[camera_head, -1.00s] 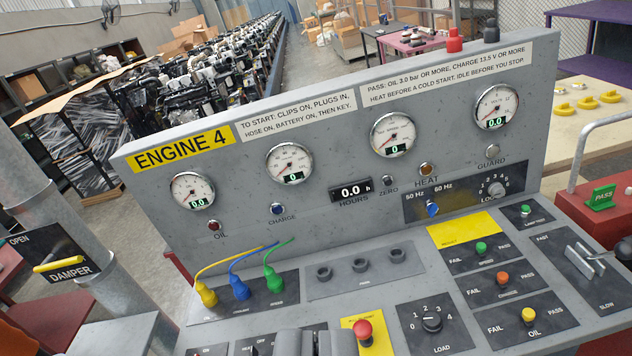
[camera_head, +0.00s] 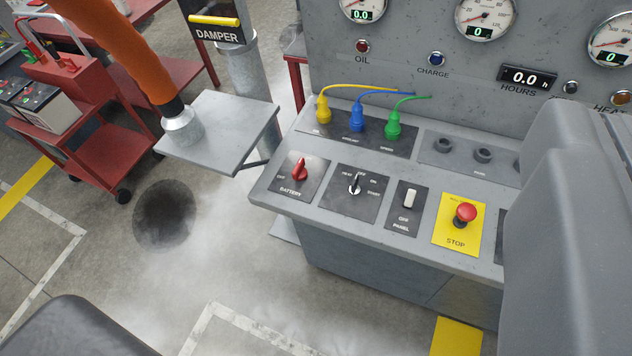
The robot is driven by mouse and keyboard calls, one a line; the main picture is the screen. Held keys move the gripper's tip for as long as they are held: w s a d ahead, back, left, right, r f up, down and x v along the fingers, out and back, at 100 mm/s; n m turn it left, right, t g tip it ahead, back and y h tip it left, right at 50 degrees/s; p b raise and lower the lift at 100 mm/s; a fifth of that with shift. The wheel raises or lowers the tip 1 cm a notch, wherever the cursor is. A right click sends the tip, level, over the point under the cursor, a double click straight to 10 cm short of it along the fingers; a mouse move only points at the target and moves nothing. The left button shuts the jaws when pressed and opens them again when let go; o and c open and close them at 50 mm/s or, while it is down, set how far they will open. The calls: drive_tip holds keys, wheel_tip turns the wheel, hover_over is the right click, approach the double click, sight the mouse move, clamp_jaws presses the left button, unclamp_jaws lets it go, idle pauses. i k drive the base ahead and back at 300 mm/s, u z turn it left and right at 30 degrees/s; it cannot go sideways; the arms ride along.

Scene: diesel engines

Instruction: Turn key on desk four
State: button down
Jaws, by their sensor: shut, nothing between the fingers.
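The ENGINE 4 sign that names this desk is outside the current view. To the left of the key is the red battery switch (camera_head: 300,170). To its right are the white panel rocker (camera_head: 410,199) and the red stop button (camera_head: 466,214) on a yellow plate. I cannot make out my gripper's fingertips anywhere in this view.
Yellow, blue and green plugs (camera_head: 357,120) with cables stand behind the switches. A large grey form (camera_head: 568,240) hides the desk's right side. A grey side shelf (camera_head: 222,130), an orange hose (camera_head: 135,45) and a red cart (camera_head: 95,125) are at left. Open floor lies in front.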

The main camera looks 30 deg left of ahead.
sight(354, 190)
drive_tip(key=u, duration=0.25)
drive_tip(key=i, duration=0.65)
drive_tip(key=u, duration=1.6)
drive_tip(key=i, duration=0.6)
drive_tip(key=z, duration=1.8)
